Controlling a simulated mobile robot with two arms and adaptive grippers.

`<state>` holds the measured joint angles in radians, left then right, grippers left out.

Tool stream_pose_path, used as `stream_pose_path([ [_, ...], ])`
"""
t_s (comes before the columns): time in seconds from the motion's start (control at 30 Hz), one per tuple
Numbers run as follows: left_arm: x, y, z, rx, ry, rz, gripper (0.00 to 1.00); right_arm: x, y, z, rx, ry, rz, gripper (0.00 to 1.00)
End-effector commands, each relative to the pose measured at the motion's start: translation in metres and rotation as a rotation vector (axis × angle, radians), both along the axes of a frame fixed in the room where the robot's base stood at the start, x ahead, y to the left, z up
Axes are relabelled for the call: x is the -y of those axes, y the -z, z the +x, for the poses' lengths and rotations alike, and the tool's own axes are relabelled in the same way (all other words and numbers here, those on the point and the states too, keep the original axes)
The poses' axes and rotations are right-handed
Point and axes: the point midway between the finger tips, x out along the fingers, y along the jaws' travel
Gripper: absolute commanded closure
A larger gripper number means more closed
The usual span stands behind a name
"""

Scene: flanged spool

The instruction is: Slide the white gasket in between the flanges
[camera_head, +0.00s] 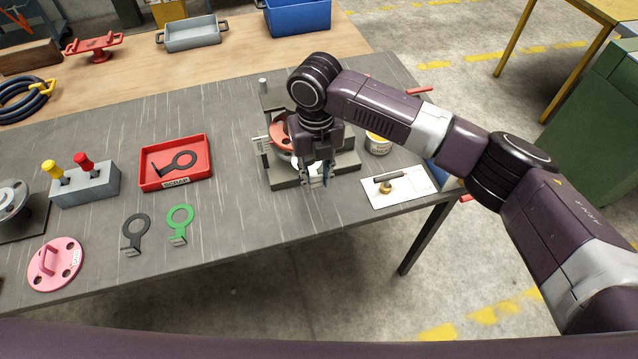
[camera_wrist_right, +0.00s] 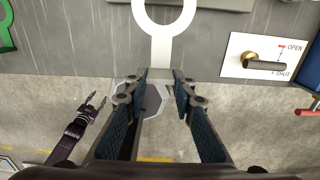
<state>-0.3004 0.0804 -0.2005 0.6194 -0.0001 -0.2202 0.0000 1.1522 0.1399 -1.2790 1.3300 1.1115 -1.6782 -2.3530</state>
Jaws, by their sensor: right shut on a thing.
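The white gasket (camera_wrist_right: 162,48) is a flat ring with a tab, its far edge cut off in the right wrist view. My right gripper (camera_wrist_right: 160,80) is shut on its tab. In the head view the right gripper (camera_head: 316,176) hangs at the front of the spool fixture (camera_head: 290,182), and only a white sliver of the gasket (camera_head: 296,161) shows. An orange-red flange (camera_head: 279,136) shows behind the gripper. The arm hides most of the spool, so I cannot tell whether the ring is between the flanges. My left gripper (camera_wrist_right: 97,102) is open and empty in the right wrist view.
A red scrap tray (camera_head: 148,184) holds a black gasket.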

Motion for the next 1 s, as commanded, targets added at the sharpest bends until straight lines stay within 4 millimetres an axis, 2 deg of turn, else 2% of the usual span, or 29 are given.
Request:
stream_pose_path([
  [1.0,0.000,0.035,0.001,0.002,0.000,0.000,0.59,-0.020,0.001,0.059,0.002,0.001,0.001,0.92],
])
